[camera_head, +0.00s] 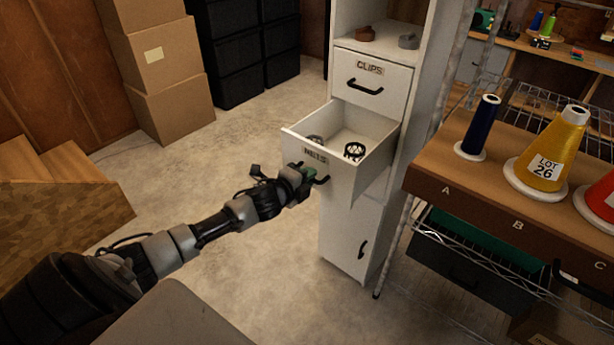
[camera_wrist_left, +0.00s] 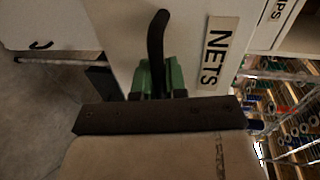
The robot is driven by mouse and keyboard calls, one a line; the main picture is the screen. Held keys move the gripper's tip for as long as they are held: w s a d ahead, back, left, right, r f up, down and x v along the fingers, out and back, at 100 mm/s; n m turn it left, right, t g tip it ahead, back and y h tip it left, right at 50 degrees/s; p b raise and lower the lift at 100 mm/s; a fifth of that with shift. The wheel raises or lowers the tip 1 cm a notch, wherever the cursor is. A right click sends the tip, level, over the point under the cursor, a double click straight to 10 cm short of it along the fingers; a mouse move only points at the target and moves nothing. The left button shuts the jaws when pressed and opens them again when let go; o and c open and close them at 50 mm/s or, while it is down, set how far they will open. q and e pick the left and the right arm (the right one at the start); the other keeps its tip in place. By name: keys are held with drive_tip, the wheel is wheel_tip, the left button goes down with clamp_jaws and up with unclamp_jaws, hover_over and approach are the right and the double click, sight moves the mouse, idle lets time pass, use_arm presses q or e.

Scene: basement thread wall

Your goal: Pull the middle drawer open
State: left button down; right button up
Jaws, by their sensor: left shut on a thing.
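The middle drawer (camera_head: 344,122) of the white cabinet is labelled NETS and stands well out from the cabinet. Dark ring-shaped items lie inside it. Its black handle (camera_head: 322,180) is on the front; in the left wrist view the handle (camera_wrist_left: 157,45) runs down between the green fingers. My left gripper (camera_head: 302,173) is at the drawer front, shut on the handle. The left wrist view shows its green fingers (camera_wrist_left: 158,78) close against the white front beside the NETS label (camera_wrist_left: 219,52). My right gripper is not in view.
The CLIPS drawer (camera_head: 371,82) above is shut, and a lower door (camera_head: 352,237) is shut. A shelf unit with thread cones (camera_head: 548,155) stands close on the right. Cardboard boxes (camera_head: 157,60) and black bins (camera_head: 243,45) stand behind. Floor (camera_head: 200,165) left of the cabinet is clear.

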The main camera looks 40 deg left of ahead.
use_arm(q)
drive_tip(key=shift+w, duration=0.1)
drive_tip(key=c, duration=1.2)
unclamp_jaws()
drive_tip(key=v, duration=1.1)
drive_tip(key=shift+b, duration=0.3)
